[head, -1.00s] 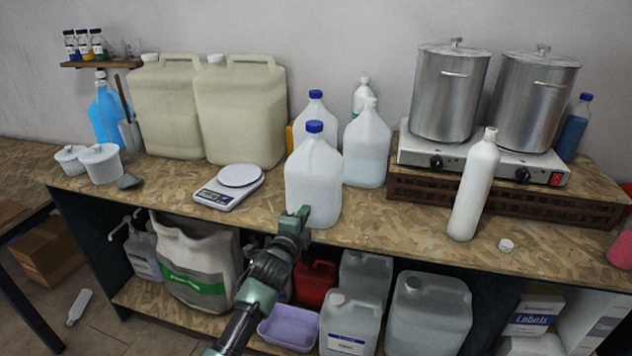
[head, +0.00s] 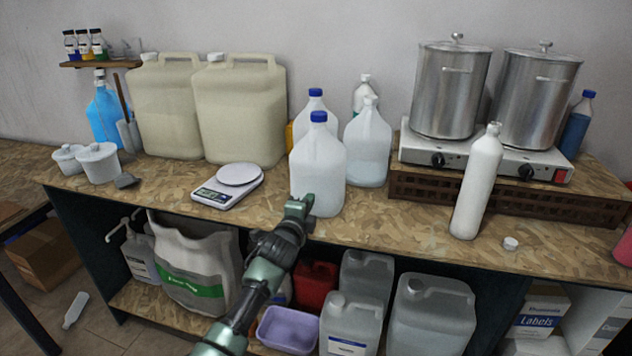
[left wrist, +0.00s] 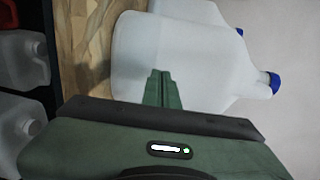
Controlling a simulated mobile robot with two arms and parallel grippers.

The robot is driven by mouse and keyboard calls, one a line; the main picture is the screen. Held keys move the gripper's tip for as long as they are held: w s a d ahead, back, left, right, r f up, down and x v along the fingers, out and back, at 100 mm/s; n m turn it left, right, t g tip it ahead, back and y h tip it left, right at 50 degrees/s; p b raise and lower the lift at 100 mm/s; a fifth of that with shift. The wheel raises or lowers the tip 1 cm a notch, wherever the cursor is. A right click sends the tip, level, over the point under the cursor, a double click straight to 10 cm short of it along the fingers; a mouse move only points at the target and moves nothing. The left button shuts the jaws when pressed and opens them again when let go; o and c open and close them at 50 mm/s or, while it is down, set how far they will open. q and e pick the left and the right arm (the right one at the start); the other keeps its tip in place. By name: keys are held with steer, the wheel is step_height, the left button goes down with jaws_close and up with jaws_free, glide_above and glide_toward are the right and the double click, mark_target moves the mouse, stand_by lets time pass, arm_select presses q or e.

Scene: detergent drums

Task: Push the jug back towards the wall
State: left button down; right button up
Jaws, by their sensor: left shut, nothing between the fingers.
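The jug (head: 318,172) is a translucent white plastic jug with a blue cap and a side handle, upright near the front of the wooden bench. A second blue-capped jug (head: 313,108) stands close behind it, and another clear jug (head: 368,150) stands behind and to the right. My left gripper (head: 300,206) is shut and empty at the jug's lower front. In the left wrist view the closed fingers (left wrist: 162,88) overlap the jug's side (left wrist: 180,52); they look to be touching or very near it. My right gripper is not in view.
A kitchen scale (head: 228,186) sits to the left, with two large beige canisters (head: 240,115) behind it. A white bottle (head: 476,185) stands to the right, before the hot plate (head: 480,160) with two steel pots. Bare bench (head: 400,215) shows right of the jug.

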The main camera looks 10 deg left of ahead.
mark_target(314, 191)
arm_select(q)
steer(key=shift+w+d+f+b, duration=0.1)
steer(key=shift+w+b, duration=2)
steer(key=shift+w, duration=0.5)
steer(key=shift+s+p, duration=0.55)
steer(key=shift+p, duration=0.35)
steer(key=shift+s+r+p, duration=0.25)
steer(key=shift+s+p, duration=0.35)
steer(key=shift+s, duration=0.05)
steer(key=shift+s+f, duration=0.1)
steer(key=shift+s, duration=0.25)
steer(key=shift+f, duration=0.1)
